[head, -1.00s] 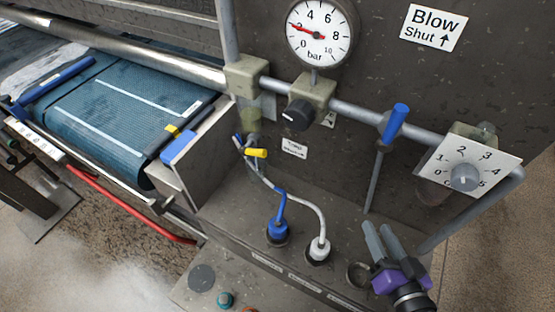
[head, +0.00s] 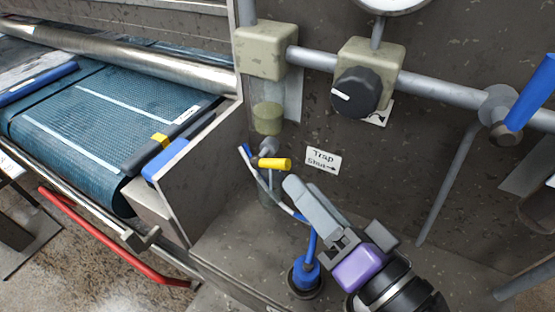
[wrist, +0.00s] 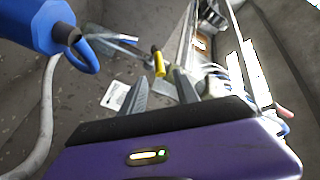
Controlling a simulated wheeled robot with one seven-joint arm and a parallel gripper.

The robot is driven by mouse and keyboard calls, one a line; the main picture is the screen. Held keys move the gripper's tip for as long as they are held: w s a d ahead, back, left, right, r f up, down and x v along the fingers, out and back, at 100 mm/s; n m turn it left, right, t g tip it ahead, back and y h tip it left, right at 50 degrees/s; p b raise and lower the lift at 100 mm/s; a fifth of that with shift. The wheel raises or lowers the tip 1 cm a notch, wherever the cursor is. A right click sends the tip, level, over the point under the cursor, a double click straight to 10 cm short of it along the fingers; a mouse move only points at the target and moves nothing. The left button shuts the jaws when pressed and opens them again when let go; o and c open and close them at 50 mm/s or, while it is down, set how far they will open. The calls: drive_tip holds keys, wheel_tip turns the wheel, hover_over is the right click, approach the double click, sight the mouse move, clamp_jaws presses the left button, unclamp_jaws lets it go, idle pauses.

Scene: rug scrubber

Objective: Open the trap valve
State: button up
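The trap valve has a small yellow handle (head: 275,163) below a glass bowl on the pipe in the head view. The handle points right, the same way as the arrow on the "Trap Shut" label (head: 322,160). My gripper (head: 302,199) is just below and right of the handle, its fingers pointing up-left at it. In the wrist view the yellow handle (wrist: 158,62) shows just beyond and between the two fingertips (wrist: 160,83). The fingers are apart with nothing between them. I cannot tell whether a fingertip touches the handle.
A blue plug (head: 306,276) with a blue hose stands below my gripper; it looms large in the wrist view (wrist: 40,25). A black knob (head: 357,92) and a blue lever (head: 533,92) sit along the pipe. A metal box side (head: 205,180) stands left of the valve.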

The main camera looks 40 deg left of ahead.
sight(281, 160)
drive_tip(key=x, duration=0.7)
drive_tip(key=shift+w+a, duration=0.15)
drive_tip(key=shift+a, duration=0.05)
clamp_jaws()
